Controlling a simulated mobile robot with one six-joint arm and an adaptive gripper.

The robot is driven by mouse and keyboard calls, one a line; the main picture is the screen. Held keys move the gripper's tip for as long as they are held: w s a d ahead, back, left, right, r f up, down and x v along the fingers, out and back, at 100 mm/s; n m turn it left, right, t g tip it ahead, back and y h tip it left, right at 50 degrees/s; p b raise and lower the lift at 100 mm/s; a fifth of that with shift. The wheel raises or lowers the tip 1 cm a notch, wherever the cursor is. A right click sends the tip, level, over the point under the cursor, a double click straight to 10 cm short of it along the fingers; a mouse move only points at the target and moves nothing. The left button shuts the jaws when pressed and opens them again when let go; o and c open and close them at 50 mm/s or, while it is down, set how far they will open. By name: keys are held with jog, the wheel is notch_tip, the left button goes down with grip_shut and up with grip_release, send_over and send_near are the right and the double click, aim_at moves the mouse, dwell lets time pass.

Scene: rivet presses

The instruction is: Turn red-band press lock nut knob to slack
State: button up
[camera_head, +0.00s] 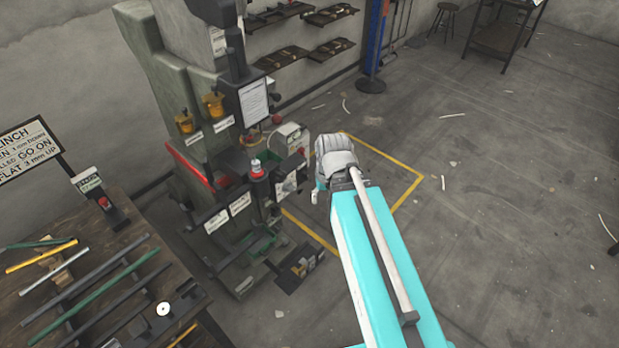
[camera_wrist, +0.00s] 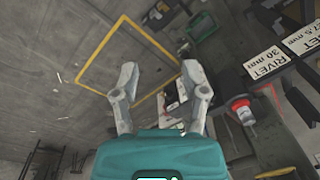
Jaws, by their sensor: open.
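The press (camera_head: 165,75) with a red band (camera_head: 190,165) stands left of centre in the head view. A red knob with a pale top (camera_head: 257,170) sits on its front; a red, pale-collared part, probably the same one, shows right of my gripper in the wrist view (camera_wrist: 242,108). I cannot tell for sure which knob is the lock nut. My gripper (camera_wrist: 160,72) is open, with nothing between its fingers, and apart from that red part. In the head view my arm reaches to the press's right side, and the fingers are mostly hidden there.
A wooden bench (camera_head: 90,295) with rods and tools stands front left. Labels and plates (camera_wrist: 265,62) on the press lie right of my gripper. A blue post (camera_head: 374,45) stands behind.

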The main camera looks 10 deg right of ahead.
jog(key=w+a+f+m+t+y+b, duration=0.2)
jog(key=w+f+m+y+b, duration=0.25)
jog(key=f+b, duration=0.45)
jog(key=m+t+y+b, duration=0.5)
jog(key=m+t+b, duration=0.7)
jog(key=m+b, duration=1.4)
send_near(308, 175)
jog(key=s+d+n+b, duration=0.2)
jog(key=s+n+b, duration=0.1)
jog(key=shift+f, duration=0.15)
jog(key=shift+w, duration=0.15)
jog(key=shift+r+x, duration=0.15)
jog(key=shift+x, duration=3.25)
jog(key=shift+r+x, duration=0.1)
jog(key=shift+x, duration=3.3)
jog(key=shift+a, duration=0.1)
